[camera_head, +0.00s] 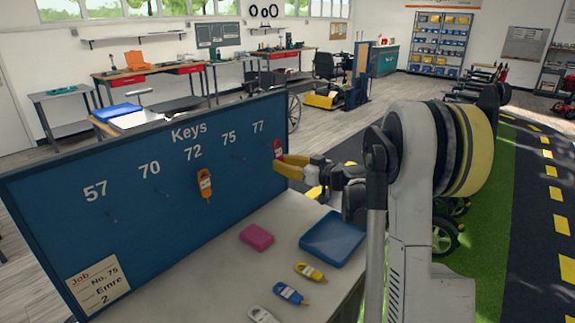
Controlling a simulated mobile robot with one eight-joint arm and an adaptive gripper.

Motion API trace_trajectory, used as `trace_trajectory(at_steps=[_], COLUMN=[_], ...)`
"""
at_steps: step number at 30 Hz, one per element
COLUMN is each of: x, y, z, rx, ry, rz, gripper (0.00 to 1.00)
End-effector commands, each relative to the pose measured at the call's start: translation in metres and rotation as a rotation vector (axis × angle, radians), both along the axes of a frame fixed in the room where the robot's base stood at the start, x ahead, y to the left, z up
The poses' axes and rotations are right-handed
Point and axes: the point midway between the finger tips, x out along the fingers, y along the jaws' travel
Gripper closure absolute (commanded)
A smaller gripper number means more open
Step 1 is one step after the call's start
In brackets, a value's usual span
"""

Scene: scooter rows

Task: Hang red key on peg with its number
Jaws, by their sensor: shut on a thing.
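The red key (278,149) is at the right end of the blue key board (150,225), just below the number 77. My gripper (281,163), with yellow fingers, is shut on it from the right. The number on the red key is too small to read. I cannot tell whether the key touches the peg under 77, which is hidden. The pegs under 57 (111,218), 70 (161,194) and 75 (238,156) are bare. An orange key (205,184) hangs under 72.
On the grey table (205,277) lie a pink block (257,237), a blue tray (333,239), a yellow key (309,272), a blue key (290,293) and a pale key (262,315). A job card (98,286) on the board reads No. 75, Emre, 2.

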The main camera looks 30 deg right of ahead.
Motion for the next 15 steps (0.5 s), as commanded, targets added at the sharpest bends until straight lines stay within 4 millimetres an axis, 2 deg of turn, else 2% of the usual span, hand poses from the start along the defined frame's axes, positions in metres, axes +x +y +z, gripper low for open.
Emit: trace_trajectory(at_steps=[7, 9, 15], x=[0.016, 0.020, 0.033], y=[0.006, 0.008, 0.013], z=[-0.001, -0.002, -0.002], rx=[0.000, 0.000, 0.001], ry=[0.000, 0.000, -0.001], rz=[0.001, 0.001, 0.001], gripper=[0.93, 0.99, 1.00])
